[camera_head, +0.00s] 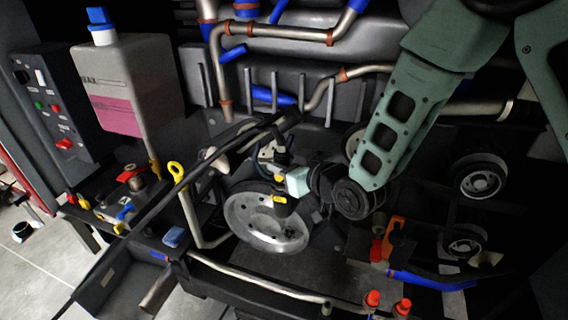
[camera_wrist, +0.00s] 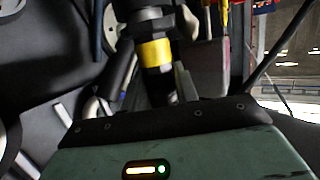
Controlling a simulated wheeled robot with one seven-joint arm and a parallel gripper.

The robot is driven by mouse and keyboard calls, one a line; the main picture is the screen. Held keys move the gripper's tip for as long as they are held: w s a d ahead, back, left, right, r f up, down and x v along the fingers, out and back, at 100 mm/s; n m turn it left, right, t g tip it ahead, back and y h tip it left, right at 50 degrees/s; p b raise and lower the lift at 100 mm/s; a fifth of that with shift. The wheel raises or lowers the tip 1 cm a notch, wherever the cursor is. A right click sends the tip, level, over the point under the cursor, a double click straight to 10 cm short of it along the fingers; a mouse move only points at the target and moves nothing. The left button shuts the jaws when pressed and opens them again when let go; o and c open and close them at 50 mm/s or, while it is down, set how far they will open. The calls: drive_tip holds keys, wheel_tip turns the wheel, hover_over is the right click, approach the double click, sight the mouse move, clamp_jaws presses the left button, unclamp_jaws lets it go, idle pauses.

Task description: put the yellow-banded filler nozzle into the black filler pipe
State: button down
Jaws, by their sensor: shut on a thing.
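The yellow-banded filler nozzle (camera_wrist: 155,53) shows in the wrist view as a dark cylinder with a bright yellow band, just beyond my gripper's green palm. My gripper (camera_wrist: 160,85) is shut on it, with the fingertips partly hidden. In the head view my gripper (camera_head: 291,181) is in front of the engine, above the round metal wheel. Small yellow marks show near it, and I cannot tell which is the nozzle's band. A dark, ringed round part (camera_wrist: 148,16) lies beyond the band; I cannot tell whether it is the black filler pipe or whether they touch.
A round metal wheel (camera_head: 262,225) lies below my gripper. A long black bar (camera_head: 165,195) crosses on the left. A white tank with a blue cap (camera_head: 125,85) and a yellow ring handle (camera_head: 176,171) are further left. Pipes and brackets crowd the space.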

drive_tip(key=shift+f+b, duration=0.55)
drive_tip(key=shift+b, duration=0.15)
drive_tip(key=c, duration=0.6)
unclamp_jaws()
drive_tip(key=shift+s, duration=0.1)
drive_tip(key=v, duration=0.8)
drive_tip(key=shift+b, duration=0.35)
